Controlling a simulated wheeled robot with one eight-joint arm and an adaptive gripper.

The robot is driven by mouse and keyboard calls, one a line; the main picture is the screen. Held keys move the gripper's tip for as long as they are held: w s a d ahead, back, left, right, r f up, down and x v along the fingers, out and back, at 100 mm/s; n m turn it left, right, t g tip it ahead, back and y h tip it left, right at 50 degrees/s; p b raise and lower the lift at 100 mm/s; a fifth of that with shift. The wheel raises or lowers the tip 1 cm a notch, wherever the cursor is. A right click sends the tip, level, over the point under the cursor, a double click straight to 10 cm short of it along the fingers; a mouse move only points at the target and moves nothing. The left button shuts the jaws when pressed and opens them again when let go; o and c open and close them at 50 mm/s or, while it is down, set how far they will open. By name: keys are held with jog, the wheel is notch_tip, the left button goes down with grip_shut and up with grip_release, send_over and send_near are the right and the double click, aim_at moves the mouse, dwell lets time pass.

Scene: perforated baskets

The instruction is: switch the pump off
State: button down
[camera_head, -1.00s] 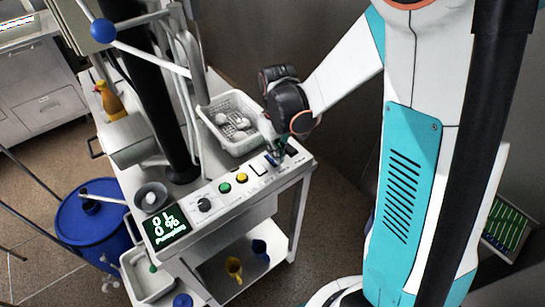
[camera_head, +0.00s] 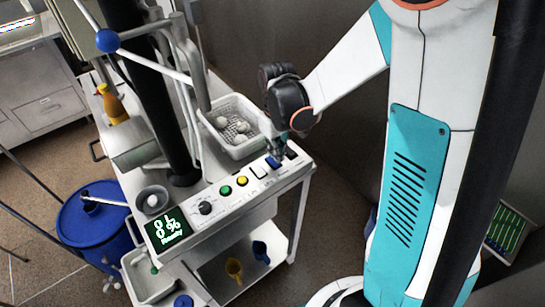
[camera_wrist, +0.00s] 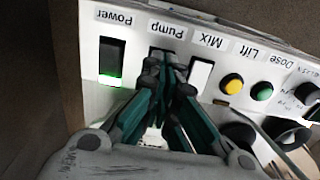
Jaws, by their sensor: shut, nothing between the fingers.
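The control panel (camera_head: 215,199) runs along the front edge of a white cart. My gripper (camera_head: 277,153) is shut, with its fingertips down at the panel's right part. In the wrist view my shut fingertips (camera_wrist: 166,62) are over the spot below the "Pump" label (camera_wrist: 166,30). They hide most of the pump switch, so its position and contact cannot be told. The black power switch (camera_wrist: 112,60), glowing green at one end, is to the left of the fingertips. The white mix switch (camera_wrist: 200,75) is to the right. The display (camera_head: 168,228) shows "0 L", "0%" and a small word resembling "Ready".
Yellow (camera_wrist: 231,84) and green (camera_wrist: 262,91) buttons and a black knob (camera_head: 205,208) sit farther along the panel. A perforated basket (camera_head: 242,147) stands behind it, close to my gripper. A blue drum (camera_head: 88,222) stands left of the cart.

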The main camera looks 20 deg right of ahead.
aim_at(277, 164)
jog(key=shift+r+p, duration=1.25)
jog(key=shift+r, duration=0.9)
jog(key=s+r+m+t+b, duration=0.3)
jog(key=s+t+b, duration=0.4)
jog(key=s+b, duration=0.5)
jog(key=shift+s+r+m, duration=0.2)
jog(key=shift+s+m, duration=0.1)
jog(key=shift+s, duration=1.2)
